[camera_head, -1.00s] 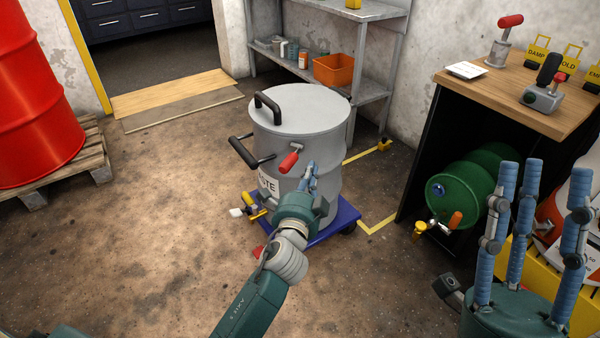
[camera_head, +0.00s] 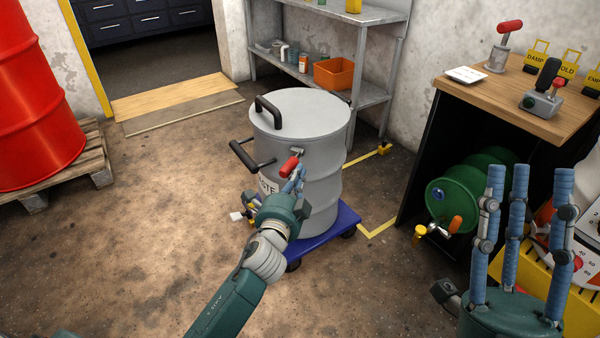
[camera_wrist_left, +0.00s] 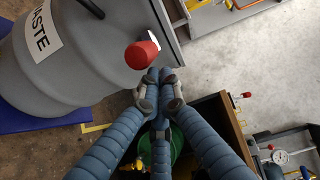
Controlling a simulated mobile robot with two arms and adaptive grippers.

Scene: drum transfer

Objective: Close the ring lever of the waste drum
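The grey waste drum (camera_head: 322,170) stands upright with a flat lid (camera_head: 310,112). The ring lever, with a red handle (camera_head: 289,166), hangs from a grey bracket on the front of the drum's rim, slanting down and to the left. In the left wrist view the red handle (camera_wrist_left: 141,54) lies just beyond my fingertips. My left gripper (camera_head: 299,174) is shut with its fingers together and nothing between them. It is close beside the handle; I cannot tell whether they touch. My right gripper (camera_head: 526,170) is open and empty at the right, fingers pointing up.
The drum stands on a blue dolly (camera_head: 345,220). Black handles stick out from the lid (camera_head: 268,108) and the drum's left side (camera_head: 243,155). A wooden-topped bench (camera_head: 500,90) with a green drum (camera_head: 462,195) below is at right.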

